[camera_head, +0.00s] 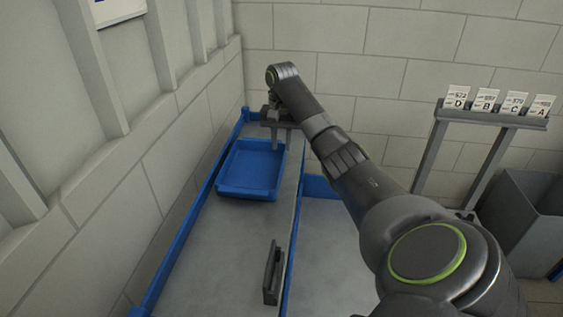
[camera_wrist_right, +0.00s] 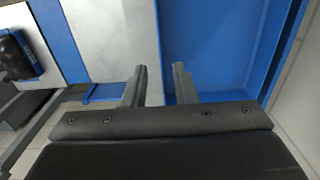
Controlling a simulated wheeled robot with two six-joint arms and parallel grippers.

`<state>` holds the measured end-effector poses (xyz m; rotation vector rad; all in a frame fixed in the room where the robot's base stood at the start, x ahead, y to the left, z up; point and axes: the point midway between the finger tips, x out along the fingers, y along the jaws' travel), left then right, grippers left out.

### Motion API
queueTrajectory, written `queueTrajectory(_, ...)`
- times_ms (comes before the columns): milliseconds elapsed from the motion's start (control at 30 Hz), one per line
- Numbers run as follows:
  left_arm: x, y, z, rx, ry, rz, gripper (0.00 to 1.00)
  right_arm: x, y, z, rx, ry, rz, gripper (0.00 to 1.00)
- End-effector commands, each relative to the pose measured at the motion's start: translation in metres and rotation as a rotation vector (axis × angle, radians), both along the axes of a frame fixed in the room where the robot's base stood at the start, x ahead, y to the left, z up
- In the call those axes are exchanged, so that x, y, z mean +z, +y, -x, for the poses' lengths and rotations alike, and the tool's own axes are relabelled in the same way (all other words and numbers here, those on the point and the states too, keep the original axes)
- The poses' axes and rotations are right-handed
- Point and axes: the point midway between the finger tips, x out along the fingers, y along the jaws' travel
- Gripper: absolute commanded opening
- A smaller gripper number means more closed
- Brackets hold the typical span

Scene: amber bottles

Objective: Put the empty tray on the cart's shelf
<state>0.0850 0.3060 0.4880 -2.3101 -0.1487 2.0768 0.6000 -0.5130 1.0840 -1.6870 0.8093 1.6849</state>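The empty blue tray (camera_head: 251,168) lies flat on a long grey surface (camera_head: 215,240) with blue edges, beside the left wall. My right gripper (camera_head: 275,138) points down at the tray's far right end. In the right wrist view, its two fingers (camera_wrist_right: 160,72) are apart, one on each side of the tray's near-vertical blue edge, with the tray's inside (camera_wrist_right: 215,50) to the right. I cannot tell whether the fingers touch the tray. My left gripper is not in view. I cannot make out the cart's shelf for sure.
A dark upright handle-like part (camera_head: 270,272) stands near the grey surface's right edge. A second grey surface (camera_head: 328,250) lies right of it. A narrow stand (camera_head: 490,117) with cards D, B, C, A and a dark grey bin (camera_head: 525,215) are at the right.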

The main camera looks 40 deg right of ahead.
Motion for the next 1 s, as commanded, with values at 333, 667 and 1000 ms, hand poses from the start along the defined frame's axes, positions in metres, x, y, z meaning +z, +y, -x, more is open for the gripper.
queueTrajectory(333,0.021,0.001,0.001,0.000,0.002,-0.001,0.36,0.032,0.000,0.000,0.000,0.001,-0.001,0.25)
queueTrajectory(667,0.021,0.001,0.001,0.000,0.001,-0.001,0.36,0.031,0.000,0.000,0.000,0.000,0.000,0.25)
queueTrajectory(1000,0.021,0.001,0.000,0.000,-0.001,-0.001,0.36,0.031,0.000,0.000,0.000,0.001,-0.001,0.25)
